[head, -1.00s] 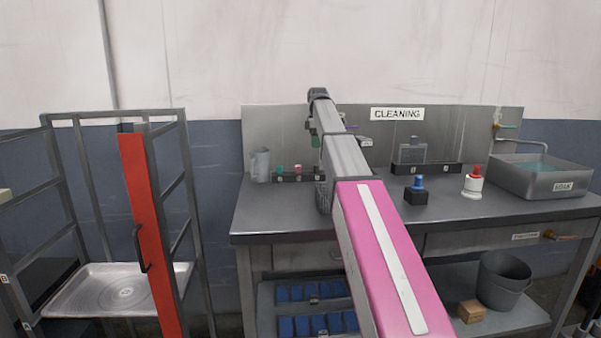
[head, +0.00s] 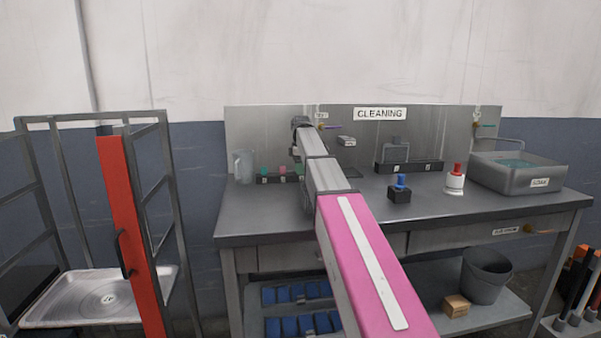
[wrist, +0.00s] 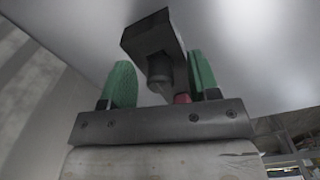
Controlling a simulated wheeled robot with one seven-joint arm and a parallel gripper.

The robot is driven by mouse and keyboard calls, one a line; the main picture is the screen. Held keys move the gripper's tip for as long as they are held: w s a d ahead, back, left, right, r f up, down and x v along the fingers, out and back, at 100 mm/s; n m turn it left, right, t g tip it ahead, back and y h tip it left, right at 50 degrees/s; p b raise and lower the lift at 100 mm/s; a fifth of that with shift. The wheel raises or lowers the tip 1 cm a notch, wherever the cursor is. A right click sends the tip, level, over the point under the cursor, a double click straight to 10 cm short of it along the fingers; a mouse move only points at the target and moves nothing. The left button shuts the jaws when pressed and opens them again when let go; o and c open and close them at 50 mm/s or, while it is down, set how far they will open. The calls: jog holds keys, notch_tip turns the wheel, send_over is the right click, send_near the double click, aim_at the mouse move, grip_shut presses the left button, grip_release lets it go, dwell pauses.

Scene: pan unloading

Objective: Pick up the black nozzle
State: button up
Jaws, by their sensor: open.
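In the wrist view a dark grey tapered piece (wrist: 159,72), which looks like the black nozzle, sits between my green fingers, against a dark angular bar (wrist: 152,34). My gripper (wrist: 160,66) is open around it, with a gap on the left; contact on the right is unclear. A small red piece (wrist: 182,98) shows close to the right finger. In the head view my arm hides the nozzle and most of my gripper. The black rack (head: 262,180) there holds a green piece (head: 264,171) and a pink piece (head: 283,171).
The rack stands at the back of the grey table (head: 260,218), beside a clear jug (head: 244,166). A black block with a blue top (head: 399,190), a red-topped white bottle (head: 455,180) and a soak basin (head: 515,176) stand to the right.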

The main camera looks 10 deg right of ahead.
grip_shut()
jog(key=shift+r, duration=0.1)
